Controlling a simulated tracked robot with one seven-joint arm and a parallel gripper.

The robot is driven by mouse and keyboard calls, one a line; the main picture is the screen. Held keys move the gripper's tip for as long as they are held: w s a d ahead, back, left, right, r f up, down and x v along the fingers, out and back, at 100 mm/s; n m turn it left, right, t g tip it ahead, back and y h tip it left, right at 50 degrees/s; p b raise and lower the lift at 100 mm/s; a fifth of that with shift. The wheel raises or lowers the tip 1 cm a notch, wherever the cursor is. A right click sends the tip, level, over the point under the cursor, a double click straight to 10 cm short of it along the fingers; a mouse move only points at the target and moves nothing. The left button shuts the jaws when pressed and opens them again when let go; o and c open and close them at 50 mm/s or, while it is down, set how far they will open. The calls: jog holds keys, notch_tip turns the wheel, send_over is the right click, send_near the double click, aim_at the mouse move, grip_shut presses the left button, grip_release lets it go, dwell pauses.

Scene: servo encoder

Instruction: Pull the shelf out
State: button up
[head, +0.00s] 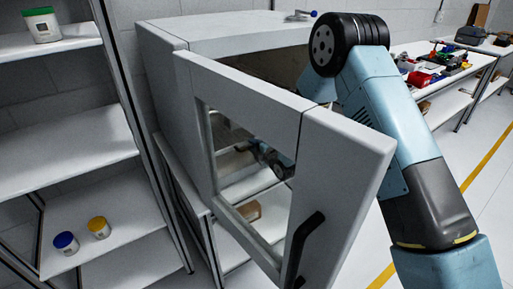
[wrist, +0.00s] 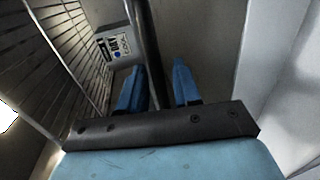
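The grey cabinet (head: 235,24) stands with its windowed door (head: 345,140) open in the head view. A slatted surface (wrist: 60,40), possibly the shelf, spreads to the left of the fingers.
The door's black handle (head: 303,245) faces front. A rack (head: 70,140) with jars stands left of the cabinet. A workbench (head: 450,75) with coloured items is at the back right. The floor on the right is clear.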

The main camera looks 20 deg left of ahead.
jog(key=shift+w+a, duration=0.15)
grip_shut()
jog(key=shift+f, duration=0.1)
dwell(0.3)
